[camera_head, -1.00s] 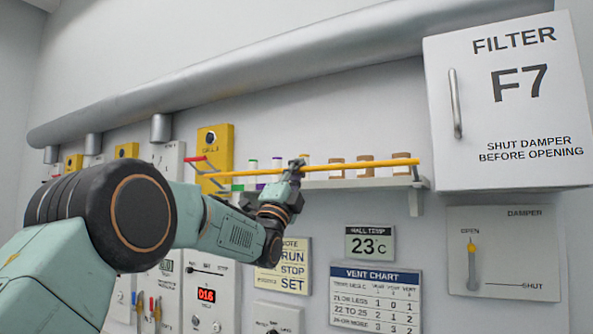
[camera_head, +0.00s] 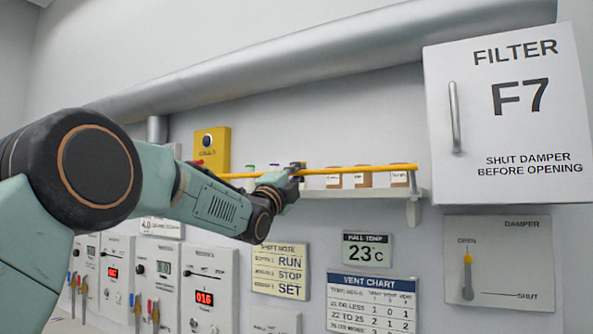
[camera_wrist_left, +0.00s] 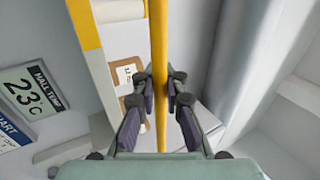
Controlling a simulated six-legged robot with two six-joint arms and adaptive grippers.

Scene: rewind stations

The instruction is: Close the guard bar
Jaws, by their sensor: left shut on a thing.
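The guard bar (camera_head: 350,169) is a long thin yellow bar across the front of the wall shelf, with its right end near the shelf's right bracket. In the left wrist view the bar (camera_wrist_left: 158,60) runs lengthwise between the two dark fingers of the gripper (camera_wrist_left: 161,104). My left arm runs close by the bar's left end, where a red part partly shows. My right gripper is not in view.
A yellow box (camera_head: 212,145) is on the wall at left. The filter cabinet (camera_head: 508,120) stands out at right, above the damper panel (camera_head: 500,262). A silver duct (camera_head: 300,70) crosses above.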

